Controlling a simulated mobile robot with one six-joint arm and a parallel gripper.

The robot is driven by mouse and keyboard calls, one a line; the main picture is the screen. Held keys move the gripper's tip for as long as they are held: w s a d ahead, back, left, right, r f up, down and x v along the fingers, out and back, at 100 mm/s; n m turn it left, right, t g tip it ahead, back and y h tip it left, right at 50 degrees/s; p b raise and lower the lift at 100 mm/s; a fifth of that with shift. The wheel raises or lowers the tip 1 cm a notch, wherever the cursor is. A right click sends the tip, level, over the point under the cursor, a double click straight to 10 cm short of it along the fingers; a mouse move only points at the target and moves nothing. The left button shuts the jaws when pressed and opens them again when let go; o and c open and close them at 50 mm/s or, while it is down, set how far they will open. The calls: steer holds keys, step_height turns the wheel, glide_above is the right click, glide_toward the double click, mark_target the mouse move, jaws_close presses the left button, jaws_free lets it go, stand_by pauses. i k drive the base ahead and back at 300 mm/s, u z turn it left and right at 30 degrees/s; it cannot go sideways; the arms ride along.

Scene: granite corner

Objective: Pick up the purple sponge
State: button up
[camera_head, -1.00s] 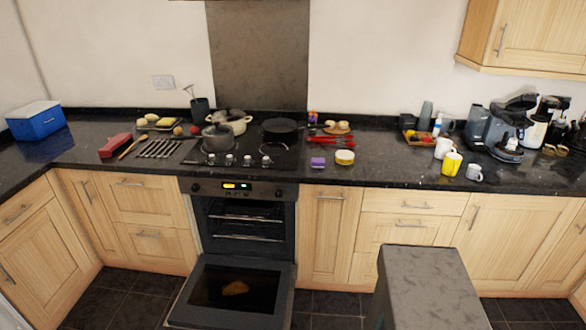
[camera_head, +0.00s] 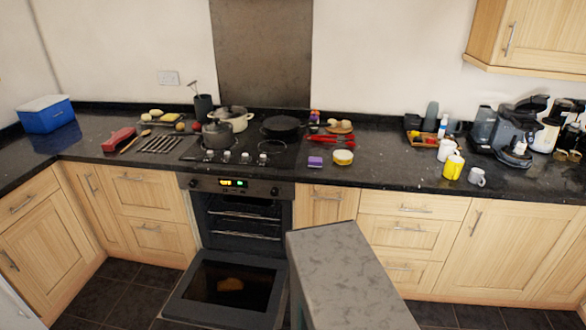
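The purple sponge (camera_head: 315,162) is a small block lying on the dark granite counter, just right of the hob and near the counter's front part. A yellow-and-white round tub (camera_head: 343,157) stands close to its right. Red-handled tongs or a similar red utensil (camera_head: 331,139) lie behind it. My gripper is not in view, so its state and its distance from the sponge cannot be seen.
The oven door (camera_head: 226,290) hangs open below the hob, with something brown on it. A grey-topped block (camera_head: 345,270) stands in front of the drawers. Pots (camera_head: 217,135) sit on the hob. Mugs (camera_head: 453,166) stand further right; counter between them and the tub is clear.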

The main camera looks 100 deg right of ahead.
mark_target(313, 162)
steer(key=u, duration=0.55)
steer(key=k, duration=2.8)
steer(key=z, duration=1.15)
